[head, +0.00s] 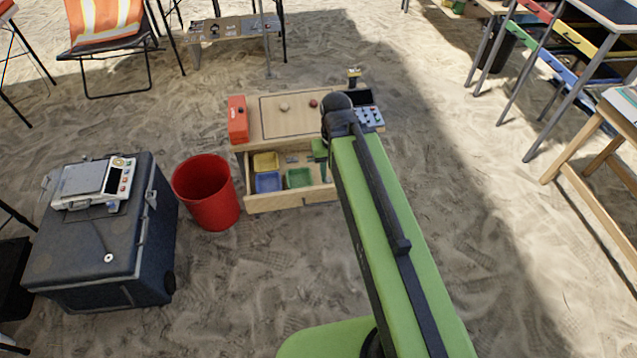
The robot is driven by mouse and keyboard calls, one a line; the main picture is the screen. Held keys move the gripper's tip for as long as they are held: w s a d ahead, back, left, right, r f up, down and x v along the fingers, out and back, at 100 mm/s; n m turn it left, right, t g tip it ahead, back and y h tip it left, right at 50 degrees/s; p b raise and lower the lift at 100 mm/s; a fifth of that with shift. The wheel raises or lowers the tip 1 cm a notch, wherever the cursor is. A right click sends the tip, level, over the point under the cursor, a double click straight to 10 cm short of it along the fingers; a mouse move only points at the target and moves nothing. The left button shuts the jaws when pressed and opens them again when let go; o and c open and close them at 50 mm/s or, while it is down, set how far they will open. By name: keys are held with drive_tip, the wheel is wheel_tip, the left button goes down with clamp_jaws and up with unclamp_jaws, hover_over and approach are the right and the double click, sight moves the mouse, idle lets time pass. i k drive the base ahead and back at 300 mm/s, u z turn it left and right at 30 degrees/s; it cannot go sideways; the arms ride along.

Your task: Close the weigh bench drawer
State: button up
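The weigh bench (287,123) is a low light-wood bench on the sand, a little above the picture's middle. Its drawer (272,204) is pulled out toward me and stands open. Yellow (265,161), blue (268,182) and green (299,178) trays lie inside it. My green arm reaches from the bottom right up to the bench and hides the right part of the drawer. A small green part of my gripper (321,160) shows beside the arm over the drawer's right side. The fingertips are not clear, so I cannot tell whether they are open or touch the drawer.
A red bin (207,192) stands just left of the drawer. A dark case (100,238) with a scale (93,183) on top is further left. A red box (238,120) and a keypad device (367,110) sit on the bench top.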

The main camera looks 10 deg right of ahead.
sight(321, 193)
drive_tip(key=i, duration=0.75)
drive_tip(key=z, duration=1.7)
drive_tip(key=k, duration=1.75)
drive_tip(key=u, duration=1.7)
drive_tip(key=i, duration=1)
drive_tip(key=u, duration=0.1)
